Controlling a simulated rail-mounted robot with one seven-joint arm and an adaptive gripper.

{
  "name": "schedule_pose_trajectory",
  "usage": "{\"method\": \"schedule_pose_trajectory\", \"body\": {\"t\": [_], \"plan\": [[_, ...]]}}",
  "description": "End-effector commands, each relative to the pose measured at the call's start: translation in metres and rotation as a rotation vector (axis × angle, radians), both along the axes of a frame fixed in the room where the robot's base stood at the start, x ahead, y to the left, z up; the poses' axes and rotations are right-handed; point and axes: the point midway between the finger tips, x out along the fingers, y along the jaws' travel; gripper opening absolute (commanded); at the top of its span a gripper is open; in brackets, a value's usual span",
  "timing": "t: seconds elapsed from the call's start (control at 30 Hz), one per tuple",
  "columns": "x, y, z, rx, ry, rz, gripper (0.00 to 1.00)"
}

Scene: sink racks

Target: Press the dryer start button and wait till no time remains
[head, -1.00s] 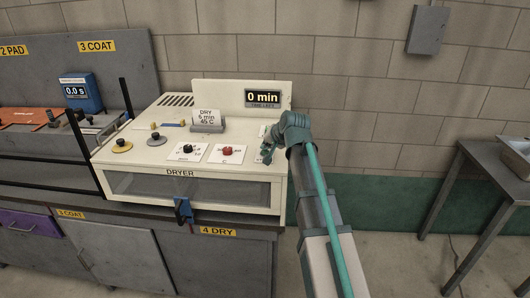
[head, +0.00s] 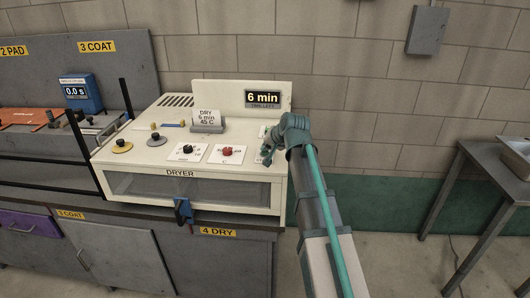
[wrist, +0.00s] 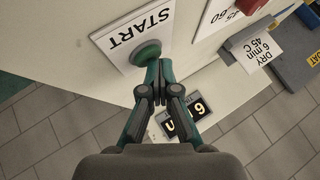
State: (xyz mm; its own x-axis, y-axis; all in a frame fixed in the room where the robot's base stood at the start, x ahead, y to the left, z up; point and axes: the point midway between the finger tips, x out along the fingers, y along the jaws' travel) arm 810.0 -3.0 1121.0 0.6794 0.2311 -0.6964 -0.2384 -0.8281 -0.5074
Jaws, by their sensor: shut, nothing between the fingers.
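The cream dryer (head: 240,195) stands on the counter, labelled DRYER on its front. Its time display (head: 263,98) reads 6 min, with a TIME LEFT label below. In the wrist view the green round start button (wrist: 148,53) sits on a white START plate (wrist: 133,36). My gripper (wrist: 153,70) is shut and empty, its fingertips at the button's edge and seemingly touching it. In the head view my gripper (head: 267,154) is over the dryer's right end, and my arm hides the button there.
A black knob (head: 188,149) and a red knob (head: 227,151) sit left of my gripper. A card (head: 206,117) reading DRY 6 min 45 C stands behind them. A blue latch (head: 183,209) is on the front. A metal table (head: 490,170) stands at the right, with open floor between.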

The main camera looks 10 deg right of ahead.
Motion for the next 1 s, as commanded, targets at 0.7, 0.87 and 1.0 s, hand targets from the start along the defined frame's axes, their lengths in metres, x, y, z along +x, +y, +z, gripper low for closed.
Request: {"method": "schedule_pose_trajectory", "body": {"t": [0.7, 0.87, 1.0], "plan": [[0.0, 0.0, 0.016, 0.0, 0.0, 0.0, 0.0], [0.0, 0.0, 0.025, 0.0, 0.0, 0.0, 0.0], [0.0, 0.0, 0.038, 0.0, -0.001, -0.001, 0.0]]}}
